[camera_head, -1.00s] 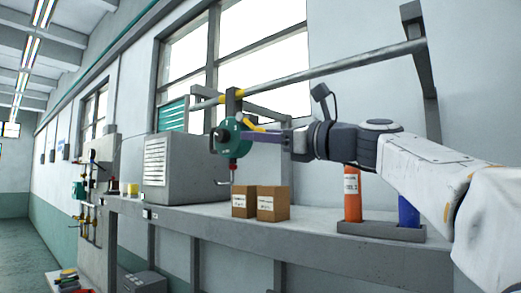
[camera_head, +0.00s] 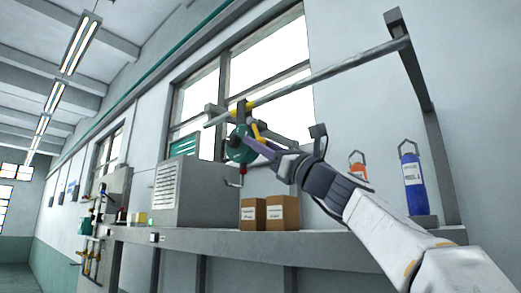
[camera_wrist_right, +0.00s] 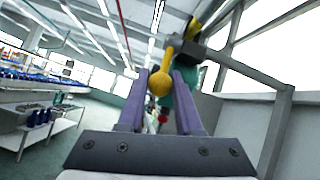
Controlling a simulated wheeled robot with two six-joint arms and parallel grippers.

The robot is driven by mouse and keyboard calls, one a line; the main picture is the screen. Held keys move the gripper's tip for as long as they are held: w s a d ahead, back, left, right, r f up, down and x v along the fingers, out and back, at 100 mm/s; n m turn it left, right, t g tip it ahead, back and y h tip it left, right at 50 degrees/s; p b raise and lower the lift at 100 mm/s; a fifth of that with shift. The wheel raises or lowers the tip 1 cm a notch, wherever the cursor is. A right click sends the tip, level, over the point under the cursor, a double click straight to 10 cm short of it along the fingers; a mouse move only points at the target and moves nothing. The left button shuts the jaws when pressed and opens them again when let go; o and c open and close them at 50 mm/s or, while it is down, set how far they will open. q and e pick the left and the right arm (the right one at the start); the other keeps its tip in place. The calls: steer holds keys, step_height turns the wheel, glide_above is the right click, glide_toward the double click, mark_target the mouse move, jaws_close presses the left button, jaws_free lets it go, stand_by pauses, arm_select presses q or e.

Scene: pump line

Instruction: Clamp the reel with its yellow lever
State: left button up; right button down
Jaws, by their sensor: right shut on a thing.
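The green reel (camera_head: 238,147) hangs from a grey rail (camera_head: 320,75) beside the window, with a small red-tipped hook below it. A yellow band (camera_head: 244,106) marks the rail above it. The yellow lever (camera_head: 257,131) slants down from the reel's mount toward my right gripper (camera_head: 261,148). In the right wrist view, the lever's round yellow knob (camera_wrist_right: 160,84) sits between the purple fingers of my right gripper (camera_wrist_right: 160,92), which is shut on it. The green reel (camera_wrist_right: 185,105) is partly hidden behind the right finger there. My left gripper is out of view.
Two cardboard boxes (camera_head: 268,213) stand on the grey shelf (camera_head: 220,236) below the reel. A grey louvred cabinet (camera_head: 192,193) is to their left. An orange bottle (camera_head: 357,166) and a blue bottle (camera_head: 413,182) are at the right, near my forearm.

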steer(key=c, duration=0.6)
jaws_free()
steer(key=shift+s+d+f+t+b, duration=0.25)
steer(key=shift+f+t+b, duration=0.05)
steer(key=shift+f+b, duration=0.15)
steer(key=shift+r+b+v, duration=0.2)
steer(key=shift+b+v, duration=2.8)
steer(key=shift+v, duration=1.7)
steer(key=shift+d, duration=0.15)
